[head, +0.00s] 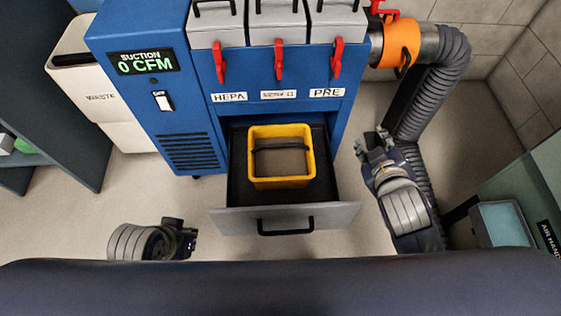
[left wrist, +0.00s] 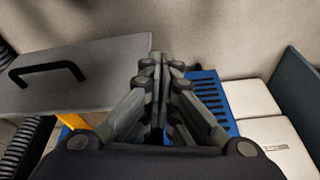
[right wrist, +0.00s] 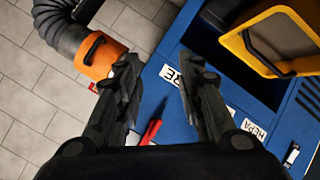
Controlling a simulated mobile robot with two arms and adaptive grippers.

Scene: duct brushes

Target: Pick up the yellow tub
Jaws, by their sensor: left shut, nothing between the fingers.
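The yellow tub (head: 280,183), with a black handle across its opening, sits upright in the pulled-out drawer (head: 235,219) of the blue machine. The tub shows at the upper right of the right wrist view (right wrist: 234,42), and a sliver of yellow shows below the drawer front in the left wrist view (left wrist: 74,121). My right gripper (head: 373,143) is open and empty, to the right of the drawer and apart from the tub; its spread fingers show in the right wrist view (right wrist: 157,62). My left gripper (head: 180,238) is shut and empty, left of the drawer front (left wrist: 163,68).
The blue suction machine (head: 145,100) stands behind, with red latches (head: 279,60) above the drawer. A ribbed hose (head: 425,95) with an orange collar (head: 398,43) runs down on the right, close to my right arm. A white waste bin (head: 95,90) stands at left.

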